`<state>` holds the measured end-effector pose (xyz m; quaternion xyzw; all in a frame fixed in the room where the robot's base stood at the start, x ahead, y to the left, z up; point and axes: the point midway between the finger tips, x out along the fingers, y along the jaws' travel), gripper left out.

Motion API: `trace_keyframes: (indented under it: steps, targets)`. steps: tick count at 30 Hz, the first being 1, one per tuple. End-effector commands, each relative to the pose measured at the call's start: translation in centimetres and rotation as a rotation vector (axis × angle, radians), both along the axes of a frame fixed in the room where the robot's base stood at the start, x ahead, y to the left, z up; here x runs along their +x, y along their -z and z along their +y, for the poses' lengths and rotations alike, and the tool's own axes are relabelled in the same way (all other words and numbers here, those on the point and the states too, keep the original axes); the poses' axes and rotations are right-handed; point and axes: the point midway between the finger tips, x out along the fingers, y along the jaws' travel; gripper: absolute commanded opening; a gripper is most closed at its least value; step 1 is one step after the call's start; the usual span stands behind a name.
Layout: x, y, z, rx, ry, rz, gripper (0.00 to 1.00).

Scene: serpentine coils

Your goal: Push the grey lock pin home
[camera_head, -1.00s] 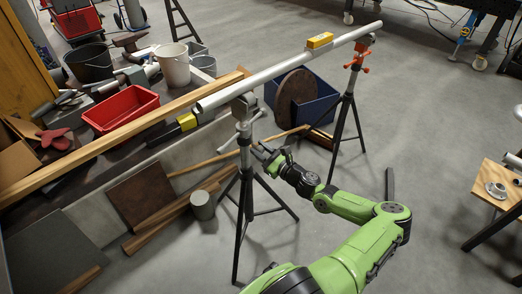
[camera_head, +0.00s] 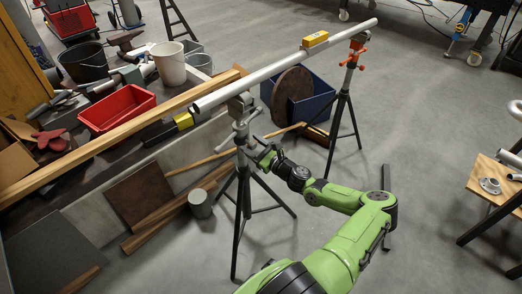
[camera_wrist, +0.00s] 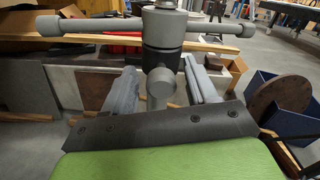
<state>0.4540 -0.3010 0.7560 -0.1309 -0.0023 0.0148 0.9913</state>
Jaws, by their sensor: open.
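The grey lock pin (camera_wrist: 161,83) shows end-on in the wrist view as a short round grey knob on the stand's dark collar. How far in it sits, I cannot tell. My gripper (camera_wrist: 160,88) is open, with one grey finger on each side of the pin and the stand's post. No contact is clear. In the head view my gripper (camera_head: 259,151) is beside the upper part of the near stand (camera_head: 240,160), just below its grey cross handle. The pin cannot be made out there. The cross handle (camera_wrist: 95,26) spans the top of the wrist view.
A long grey pipe (camera_head: 270,68) with a yellow level (camera_head: 315,39) on it rests across the near stand and a far stand (camera_head: 345,100) with red handles. A bench with a red bin (camera_head: 117,111) lies left.

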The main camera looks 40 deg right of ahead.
Motion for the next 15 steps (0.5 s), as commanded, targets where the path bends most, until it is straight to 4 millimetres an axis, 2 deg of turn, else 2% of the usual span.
trace_keyframes:
  steps: [12, 15]
  targets:
    - [-11.1, -0.3, -0.5, 0.001, 0.007, 0.001, 0.57]
    - [-13.2, -0.3, -0.5, -0.001, 0.004, 0.000, 0.57]
